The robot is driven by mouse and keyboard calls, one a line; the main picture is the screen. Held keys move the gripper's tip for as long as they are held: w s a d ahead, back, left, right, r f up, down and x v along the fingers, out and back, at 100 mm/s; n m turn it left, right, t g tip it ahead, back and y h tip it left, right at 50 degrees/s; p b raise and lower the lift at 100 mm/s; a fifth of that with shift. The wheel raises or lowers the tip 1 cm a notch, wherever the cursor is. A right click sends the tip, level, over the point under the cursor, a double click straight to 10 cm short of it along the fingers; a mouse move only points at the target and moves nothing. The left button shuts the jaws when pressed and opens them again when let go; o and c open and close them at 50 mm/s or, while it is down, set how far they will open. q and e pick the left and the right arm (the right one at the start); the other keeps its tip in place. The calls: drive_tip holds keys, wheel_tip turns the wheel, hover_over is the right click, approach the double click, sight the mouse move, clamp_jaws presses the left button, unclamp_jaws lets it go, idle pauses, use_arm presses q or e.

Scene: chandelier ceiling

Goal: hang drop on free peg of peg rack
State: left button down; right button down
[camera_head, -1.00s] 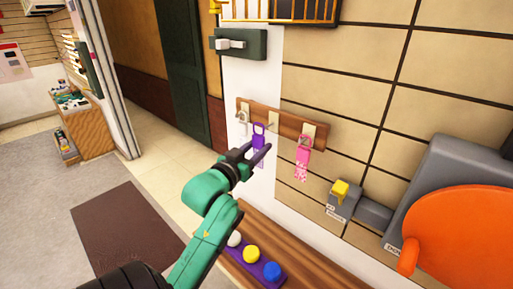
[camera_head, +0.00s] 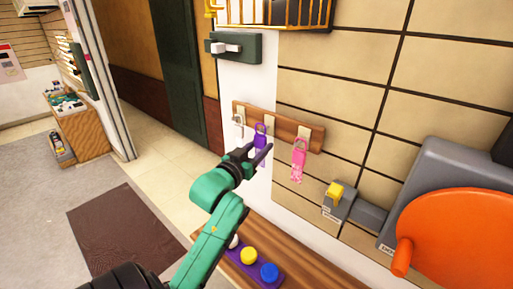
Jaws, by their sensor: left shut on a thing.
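The peg rack (camera_head: 284,127) is a wooden board on the wall with three pale peg plates. A purple tag-like piece with a loop at its top (camera_head: 260,141), which I take for the drop, is at the middle peg. My left gripper (camera_head: 259,155) is shut on its lower part from below. The loop overlaps the middle peg in the picture; I cannot tell whether it is around the peg or in front of it. A pink tag (camera_head: 299,161) hangs on the right peg. A small pale metallic item (camera_head: 239,121) hangs on the left peg. My right gripper is not in view.
A green switch box (camera_head: 233,46) and a barred frame (camera_head: 275,12) are above the rack. A grey machine with an orange disc (camera_head: 455,235) and a small grey box with a yellow top (camera_head: 335,195) are at right. Below, a wooden ledge carries a purple strip of coloured knobs (camera_head: 250,256).

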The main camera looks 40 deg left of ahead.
use_arm(q)
drive_tip(key=shift+w, duration=0.25)
drive_tip(key=shift+w+p, duration=0.3)
drive_tip(key=shift+w, duration=0.5)
drive_tip(key=shift+f, duration=0.1)
drive_tip(key=shift+f, duration=0.45)
drive_tip(key=shift+f, duration=0.1)
idle(0.4)
unclamp_jaws()
